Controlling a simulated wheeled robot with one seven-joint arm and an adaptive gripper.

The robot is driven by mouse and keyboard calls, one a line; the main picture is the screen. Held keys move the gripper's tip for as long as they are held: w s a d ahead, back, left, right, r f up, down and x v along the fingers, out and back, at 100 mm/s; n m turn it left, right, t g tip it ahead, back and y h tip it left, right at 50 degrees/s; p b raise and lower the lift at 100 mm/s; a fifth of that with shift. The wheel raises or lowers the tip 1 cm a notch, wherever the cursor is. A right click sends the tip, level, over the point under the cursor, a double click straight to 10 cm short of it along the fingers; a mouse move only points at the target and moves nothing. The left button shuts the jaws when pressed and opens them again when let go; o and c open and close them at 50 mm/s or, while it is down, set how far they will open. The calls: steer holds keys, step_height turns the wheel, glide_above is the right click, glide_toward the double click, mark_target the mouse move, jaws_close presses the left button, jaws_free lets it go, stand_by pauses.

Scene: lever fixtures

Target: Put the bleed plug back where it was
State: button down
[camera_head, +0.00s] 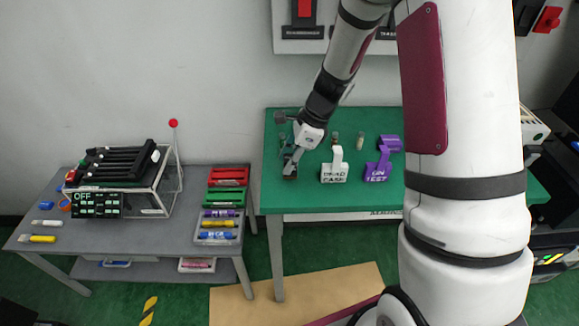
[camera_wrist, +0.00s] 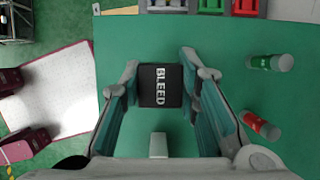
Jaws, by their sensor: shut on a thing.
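The bleed plug (camera_wrist: 161,86) is a black block with white BLEED lettering on its face. In the wrist view it sits between my gripper's fingertips (camera_wrist: 160,82), with one finger against each side. In the head view my gripper (camera_head: 291,168) points down over the left part of the green table (camera_head: 300,203), near its front edge. The dark plug shows low at the fingertips there. I cannot tell whether its underside touches the table or a seat, as that part is hidden.
A grey table (camera_head: 150,235) with marker trays stands left, across a gap.

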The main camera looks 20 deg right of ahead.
steer(key=shift+f, duration=1.35)
steer(key=shift+f, duration=0.1)
steer(key=c, duration=1.2)
jaws_free()
steer(key=v, duration=1.2)
steer(key=s+a+r+n+t+h, duration=0.15)
steer(key=s+a+r+n, duration=0.25)
steer(key=s+r+n, duration=0.7)
steer(key=shift+s+r+n+t+h, duration=0.45)
steer(key=shift+s+r+n, duration=0.5)
steer(key=shift+s+n, duration=1.05)
steer(key=shift+s+r+n+t+h, duration=0.25)
steer(key=shift+s+r+n+h, duration=0.45)
steer(key=shift+s+n, duration=1.3)
steer(key=shift+s+r+n+t+h, duration=0.35)
steer(key=shift+s+r+n, duration=0.9)
steer(key=shift+s, duration=1.45)
